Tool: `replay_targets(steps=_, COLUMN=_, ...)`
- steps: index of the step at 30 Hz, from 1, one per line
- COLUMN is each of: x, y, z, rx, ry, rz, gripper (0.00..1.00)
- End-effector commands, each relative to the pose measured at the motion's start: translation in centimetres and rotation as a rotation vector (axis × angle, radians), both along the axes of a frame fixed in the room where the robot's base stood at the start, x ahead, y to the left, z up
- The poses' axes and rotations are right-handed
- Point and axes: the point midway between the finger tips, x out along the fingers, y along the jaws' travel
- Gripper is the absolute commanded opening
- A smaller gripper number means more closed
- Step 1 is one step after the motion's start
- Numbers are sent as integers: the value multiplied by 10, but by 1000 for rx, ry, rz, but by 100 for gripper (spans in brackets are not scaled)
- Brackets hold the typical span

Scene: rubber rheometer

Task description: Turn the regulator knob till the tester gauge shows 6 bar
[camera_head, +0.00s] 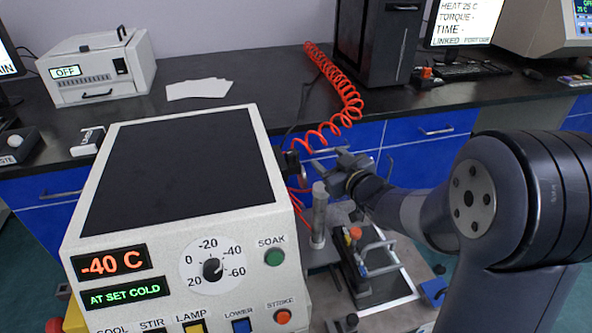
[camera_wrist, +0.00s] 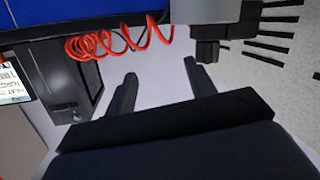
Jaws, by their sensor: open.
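My gripper (camera_head: 318,165) is behind the right side of the white cold tester (camera_head: 185,240), its fingers pointing left. In the wrist view my gripper (camera_wrist: 161,78) is open, with nothing between its fingers. A dark ribbed knob (camera_wrist: 207,51), which looks like the regulator knob, sits under a grey block (camera_wrist: 208,12). It appears just beyond the right fingertip, not between the fingers. In the head view a small dark part (camera_head: 289,164), perhaps the same regulator, shows by the tester's side close to my fingertips. I cannot make out a pressure gauge or its reading in either view.
A red coiled hose (camera_head: 345,90) runs from the black bench (camera_head: 240,80) down near my gripper. A metal post (camera_head: 319,215) and a clamp fixture (camera_head: 368,265) stand below it. The tester's display (camera_head: 107,264) reads -40 C. Vent slots (camera_wrist: 275,35) show right of the knob.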

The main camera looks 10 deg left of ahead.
Motion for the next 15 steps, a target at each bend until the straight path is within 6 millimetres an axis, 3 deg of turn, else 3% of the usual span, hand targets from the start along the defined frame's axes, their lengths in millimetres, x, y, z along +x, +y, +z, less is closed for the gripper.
replay_targets(steps=1, x=-14, y=0, z=-9, rx=56, ry=0, rz=29, gripper=52)
replay_targets(steps=7, x=-56, y=6, z=-10, rx=227, ry=14, rz=132, gripper=52)
replay_targets(steps=11, x=-66, y=8, z=-8, rx=271, ry=20, rz=161, gripper=52)
replay_targets(steps=15, x=-60, y=17, z=-8, rx=277, ry=22, rz=168, gripper=52)
